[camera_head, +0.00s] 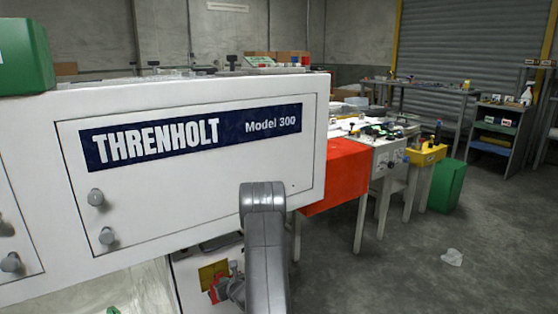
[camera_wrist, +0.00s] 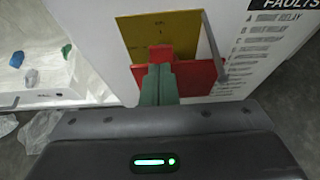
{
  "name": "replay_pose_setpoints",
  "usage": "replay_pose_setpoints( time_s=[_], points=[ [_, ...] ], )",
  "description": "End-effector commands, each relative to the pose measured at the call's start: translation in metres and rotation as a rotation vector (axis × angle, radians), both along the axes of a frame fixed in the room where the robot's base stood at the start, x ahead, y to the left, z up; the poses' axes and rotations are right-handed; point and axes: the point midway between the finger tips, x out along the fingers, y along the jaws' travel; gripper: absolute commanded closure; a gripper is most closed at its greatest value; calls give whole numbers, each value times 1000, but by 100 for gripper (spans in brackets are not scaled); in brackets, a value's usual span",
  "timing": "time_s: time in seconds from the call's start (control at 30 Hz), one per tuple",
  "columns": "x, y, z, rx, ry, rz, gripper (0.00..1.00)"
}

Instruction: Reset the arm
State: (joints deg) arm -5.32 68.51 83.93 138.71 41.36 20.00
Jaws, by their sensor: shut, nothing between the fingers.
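My gripper (camera_wrist: 159,78) shows in the wrist view as dark green fingers closed together, with nothing held between them. It points at a white board with printed text (camera_wrist: 262,40), which carries a yellow panel (camera_wrist: 136,38) and a red panel (camera_wrist: 200,76). A red piece lies in line with the fingertips; I cannot tell whether they touch it. In the head view my grey arm (camera_head: 264,240) hangs in front of the white Threnholt Model 300 cabinet (camera_head: 190,175). The gripper's end is mostly hidden there, low beside the yellow panel (camera_head: 213,275).
A green box (camera_head: 24,58) sits on the cabinet top. Behind are a red-sided table (camera_head: 335,178), a yellow bin (camera_head: 427,156) and a green bin (camera_head: 447,186). Crumpled white scrap (camera_head: 452,257) lies on open floor at right. Clear plastic sheeting (camera_wrist: 42,128) is left of my gripper.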

Motion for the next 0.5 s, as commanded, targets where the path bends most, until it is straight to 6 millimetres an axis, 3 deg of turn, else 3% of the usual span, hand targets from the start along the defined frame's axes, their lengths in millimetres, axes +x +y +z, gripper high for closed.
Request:
replay_pose_setpoints(
  time_s=[0.17,0.33,0.5],
  points=[
    [-10,-8,-6,40,-63,-7,100],
    [-40,-29,-9,38,-55,-7,100],
    [-66,-47,5,37,-59,-6,100]
  ],
)
